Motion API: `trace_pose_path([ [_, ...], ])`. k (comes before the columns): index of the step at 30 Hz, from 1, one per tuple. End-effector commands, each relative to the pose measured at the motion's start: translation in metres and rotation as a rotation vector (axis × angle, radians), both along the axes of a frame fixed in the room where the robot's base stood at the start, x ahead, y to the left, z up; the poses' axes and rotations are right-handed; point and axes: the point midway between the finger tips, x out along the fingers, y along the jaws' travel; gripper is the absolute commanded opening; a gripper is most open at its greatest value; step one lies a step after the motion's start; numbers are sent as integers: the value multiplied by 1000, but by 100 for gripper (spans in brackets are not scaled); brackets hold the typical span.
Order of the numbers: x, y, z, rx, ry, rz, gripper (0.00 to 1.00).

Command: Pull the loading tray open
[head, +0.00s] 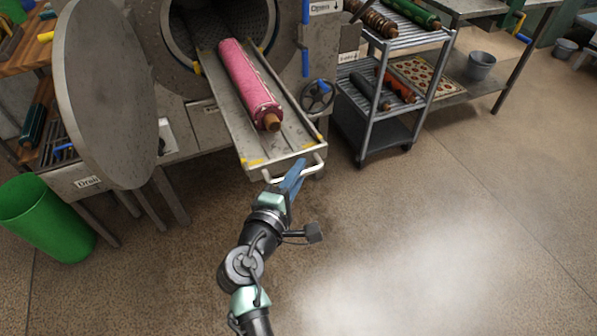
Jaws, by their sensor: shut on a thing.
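The loading tray (289,147) is a long grey metal tray with yellow corner marks. It sticks out toward me from the round opening of the scrubber drum (186,45). A pink rolled rug (245,80) on a brown core lies along it. A pale bar handle (309,168) runs across its front end. The fingers hide part of the handle, and the tray's far end is out of sight inside the drum.
The round drum door (103,92) stands swung open at left. A green bin (45,217) is on the floor at lower left. A handwheel (317,95) is right of the tray. A wheeled rack (376,125) holds several rolls. The floor (430,240) in front and right is clear.

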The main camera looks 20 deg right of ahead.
Motion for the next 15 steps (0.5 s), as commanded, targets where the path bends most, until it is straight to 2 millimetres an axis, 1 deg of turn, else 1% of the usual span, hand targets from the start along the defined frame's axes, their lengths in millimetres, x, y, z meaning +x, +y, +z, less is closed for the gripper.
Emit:
trace_pose_path([
  [10, 1, 2, 1, 0, -3, 4, 0],
  [11, 1, 2, 1, 0, -3, 4, 21],
  [12, 1, 2, 1, 0, -3, 4, 28],
  [15, 1, 1, 1, -1, -3, 3, 29],
])
